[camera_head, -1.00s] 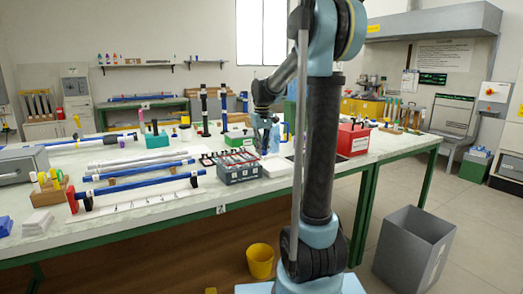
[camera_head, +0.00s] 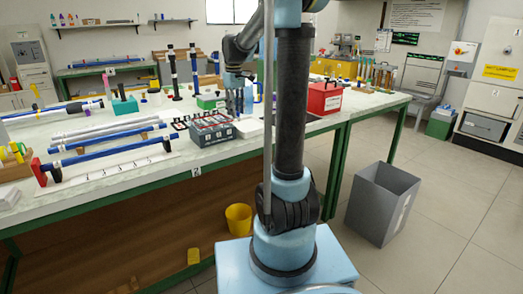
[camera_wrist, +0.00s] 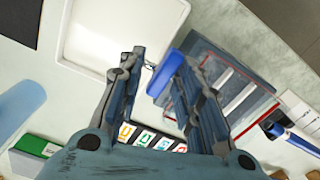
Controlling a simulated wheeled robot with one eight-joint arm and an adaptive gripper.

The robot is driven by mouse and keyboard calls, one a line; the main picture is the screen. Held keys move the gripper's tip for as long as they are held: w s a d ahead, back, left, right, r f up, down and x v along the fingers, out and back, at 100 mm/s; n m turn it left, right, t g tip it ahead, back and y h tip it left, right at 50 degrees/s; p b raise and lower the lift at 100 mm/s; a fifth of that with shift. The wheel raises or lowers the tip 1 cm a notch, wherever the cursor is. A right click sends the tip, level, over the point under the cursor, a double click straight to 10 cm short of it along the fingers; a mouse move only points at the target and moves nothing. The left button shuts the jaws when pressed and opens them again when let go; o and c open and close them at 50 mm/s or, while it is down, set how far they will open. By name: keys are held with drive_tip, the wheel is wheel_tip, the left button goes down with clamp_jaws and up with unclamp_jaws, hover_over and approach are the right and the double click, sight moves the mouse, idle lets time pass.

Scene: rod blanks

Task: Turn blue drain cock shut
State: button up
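In the wrist view a blue, rounded handle-like piece (camera_wrist: 164,79) lies between my fingers, close to the right one. It may be the blue drain cock; its mount is hidden. It sits by the near edge of a white shallow tray (camera_wrist: 118,30). My gripper (camera_wrist: 153,60) is open, its two fingers apart on either side of the piece's end. I cannot tell whether a finger touches it. In the head view my gripper (camera_head: 239,98) points down over the table, behind the grey compartment box. The blue piece cannot be made out there.
The grey compartment box (camera_head: 212,137) stands close beside my gripper. A red case (camera_head: 324,97) is to the right, a green box (camera_head: 210,101) to the left. Labelled cards (camera_wrist: 143,138) lie under my fingers. A grey bin (camera_head: 383,205) and yellow bucket (camera_head: 239,218) stand on the floor.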

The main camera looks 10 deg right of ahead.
drive_tip(key=n, duration=0.9)
drive_tip(key=shift+w+d, duration=0.2)
drive_tip(key=shift+w, duration=0.2)
wheel_tip(320, 180, up, 18)
drive_tip(key=s+d+f+m+t, duration=0.1)
drive_tip(key=s+f+m, duration=0.5)
drive_tip(key=s+f, duration=0.6)
drive_tip(key=s+d+f+m, duration=0.4)
drive_tip(key=s+f+m, duration=0.2)
drive_tip(key=s+f, duration=0.7)
drive_tip(key=s, duration=0.4)
drive_tip(key=shift+s+t, duration=0.3)
drive_tip(key=shift+t, duration=0.1)
drive_tip(key=shift+d, duration=0.1)
